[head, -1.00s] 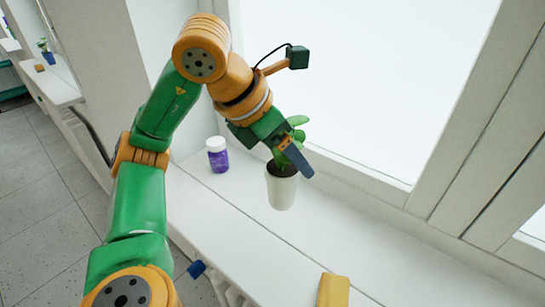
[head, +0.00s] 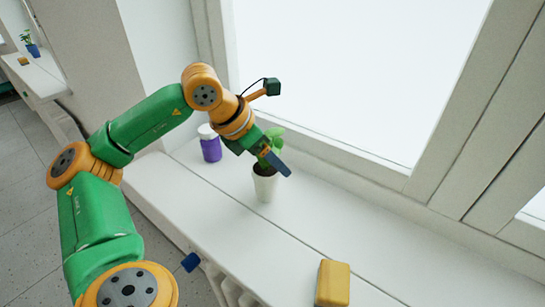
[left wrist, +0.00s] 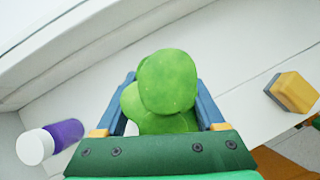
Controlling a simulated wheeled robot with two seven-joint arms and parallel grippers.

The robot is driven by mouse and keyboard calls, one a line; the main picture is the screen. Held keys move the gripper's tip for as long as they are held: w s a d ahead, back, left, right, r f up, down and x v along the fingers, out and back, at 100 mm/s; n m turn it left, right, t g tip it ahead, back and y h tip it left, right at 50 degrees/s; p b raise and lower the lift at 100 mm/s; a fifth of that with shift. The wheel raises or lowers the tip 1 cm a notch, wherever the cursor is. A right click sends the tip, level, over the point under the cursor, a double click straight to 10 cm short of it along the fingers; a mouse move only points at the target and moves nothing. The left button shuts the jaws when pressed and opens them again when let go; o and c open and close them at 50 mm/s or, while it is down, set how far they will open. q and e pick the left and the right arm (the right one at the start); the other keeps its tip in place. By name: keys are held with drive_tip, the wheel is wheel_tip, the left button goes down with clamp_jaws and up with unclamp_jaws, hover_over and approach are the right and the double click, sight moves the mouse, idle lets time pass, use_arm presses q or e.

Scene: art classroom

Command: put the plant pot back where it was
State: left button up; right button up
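The plant pot (head: 265,186) is white, with a green leafy plant, and upright at the windowsill (head: 225,222). I cannot tell whether its base touches the sill. My left gripper (head: 275,165) reaches down over it from the upper left, its blue fingers at the pot's rim on either side of the plant. It appears shut on the pot. In the left wrist view, green leaves (left wrist: 166,85) fill the space between the two fingers (left wrist: 164,110) and hide the pot.
A purple bottle with a white lid (head: 210,146) stands left of the pot, close to the gripper. A yellow block (head: 333,283) lies nearer the front right. The window frame (head: 345,172) runs behind.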

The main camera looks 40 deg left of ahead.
use_arm(q)
drive_tip(key=o, duration=0.4)
drive_tip(key=shift+c, duration=0.2)
drive_tip(key=shift+r, duration=0.2)
drive_tip(key=p+v, duration=0.2)
drive_tip(key=v, duration=1)
